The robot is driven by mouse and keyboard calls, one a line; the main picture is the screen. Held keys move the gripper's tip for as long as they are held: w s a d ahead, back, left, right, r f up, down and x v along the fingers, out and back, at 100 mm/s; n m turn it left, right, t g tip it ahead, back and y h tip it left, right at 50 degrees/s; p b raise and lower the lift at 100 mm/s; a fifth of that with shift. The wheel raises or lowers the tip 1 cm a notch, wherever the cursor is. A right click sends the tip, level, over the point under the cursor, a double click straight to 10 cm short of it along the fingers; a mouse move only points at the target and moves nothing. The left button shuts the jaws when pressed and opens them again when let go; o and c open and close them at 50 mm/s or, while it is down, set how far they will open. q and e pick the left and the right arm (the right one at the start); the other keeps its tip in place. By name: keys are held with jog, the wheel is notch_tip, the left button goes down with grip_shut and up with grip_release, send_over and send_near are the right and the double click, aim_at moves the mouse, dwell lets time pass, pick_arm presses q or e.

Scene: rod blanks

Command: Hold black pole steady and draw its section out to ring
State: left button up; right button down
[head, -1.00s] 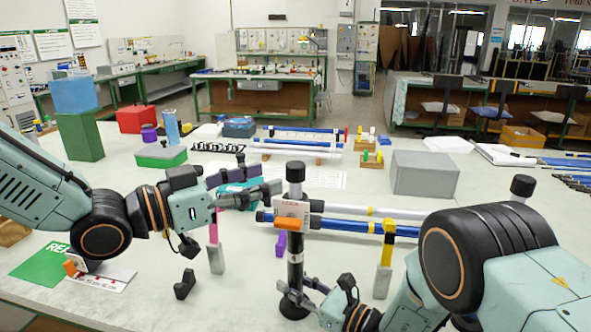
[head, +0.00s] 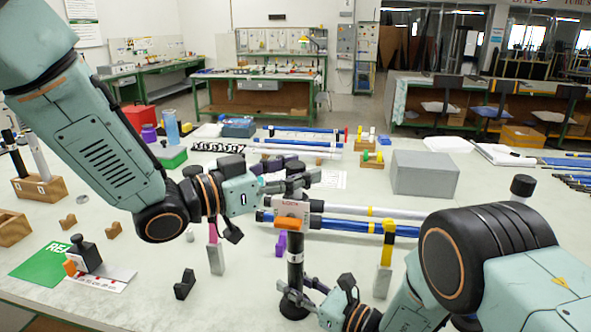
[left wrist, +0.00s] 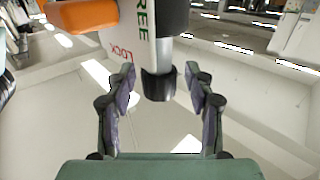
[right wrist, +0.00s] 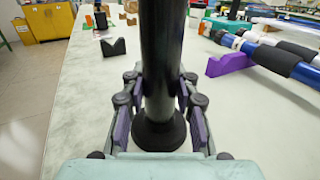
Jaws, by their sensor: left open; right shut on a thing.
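The black pole (head: 295,246) stands upright on a round black foot on the table. Its clamp plate (head: 292,209), marked LOCK, has an orange lever (head: 288,224). Above the clamp is the black top end (head: 295,169). In the left wrist view a short silver section (left wrist: 166,52) shows between the clamp and the black end (left wrist: 158,86). My left gripper (head: 296,184) is open, its fingers on either side of that end, apart from it. My right gripper (right wrist: 160,100) is shut on the pole's lower tube, just above the foot. I cannot make out a ring on the section.
Blue and white poles with yellow bands (head: 389,227) lie on stands behind and right of the black pole. A grey box (head: 425,173) stands further back. A dark V-block (head: 185,284) and a pink-and-grey post (head: 215,252) stand to the left.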

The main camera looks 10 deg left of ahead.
pick_arm(q)
jog(key=shift+c, duration=0.3)
grip_shut()
dwell(0.4)
jog(key=shift+w+r, duration=0.1)
